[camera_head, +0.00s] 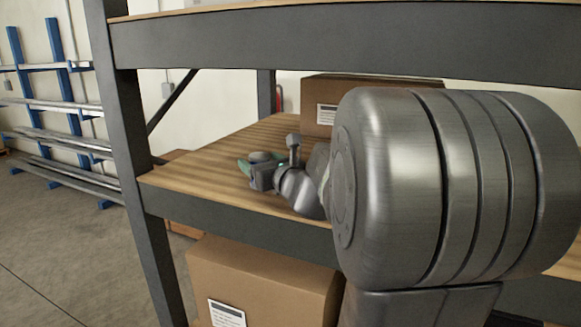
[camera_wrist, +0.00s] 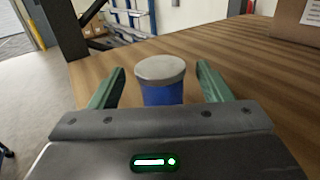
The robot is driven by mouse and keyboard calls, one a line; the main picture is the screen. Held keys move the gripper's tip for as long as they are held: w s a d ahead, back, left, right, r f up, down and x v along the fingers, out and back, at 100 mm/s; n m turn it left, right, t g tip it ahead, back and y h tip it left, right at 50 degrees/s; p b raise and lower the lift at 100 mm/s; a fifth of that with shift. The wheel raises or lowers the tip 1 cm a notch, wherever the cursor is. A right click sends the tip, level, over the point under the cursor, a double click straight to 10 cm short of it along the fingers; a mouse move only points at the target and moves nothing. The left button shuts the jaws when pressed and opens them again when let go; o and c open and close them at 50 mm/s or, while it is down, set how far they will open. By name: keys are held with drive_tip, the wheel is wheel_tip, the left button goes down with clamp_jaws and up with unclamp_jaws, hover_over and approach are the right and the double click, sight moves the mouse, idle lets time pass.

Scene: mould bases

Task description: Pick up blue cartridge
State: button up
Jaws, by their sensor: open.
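The blue cartridge (camera_wrist: 162,94) has a grey round cap and stands upright on the wooden shelf (camera_wrist: 215,62) in the wrist view. My gripper (camera_wrist: 162,82) is open, with one green finger on the left and one on the right of the cartridge. Gaps show between the cartridge and both fingers. The cartridge's lower part is hidden behind the gripper body. In the head view my gripper (camera_head: 250,170) is low over the left part of the shelf, and a grey round top (camera_head: 261,157) shows beside it; the blue body is hidden there.
A cardboard box (camera_head: 318,112) stands at the back of the shelf, and also shows at the wrist view's top right (camera_wrist: 297,22). A grey upright post (camera_head: 130,150) and an upper shelf beam (camera_head: 340,40) frame the space. Another box (camera_head: 260,280) is below. The shelf's left part is mostly bare.

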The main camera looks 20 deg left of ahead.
drive_tip(key=shift+w+a, duration=0.5)
drive_tip(key=shift+a, duration=0.05)
drive_tip(key=shift+c, duration=0.2)
drive_tip(key=c, duration=1.1)
drive_tip(key=shift+r, duration=0.15)
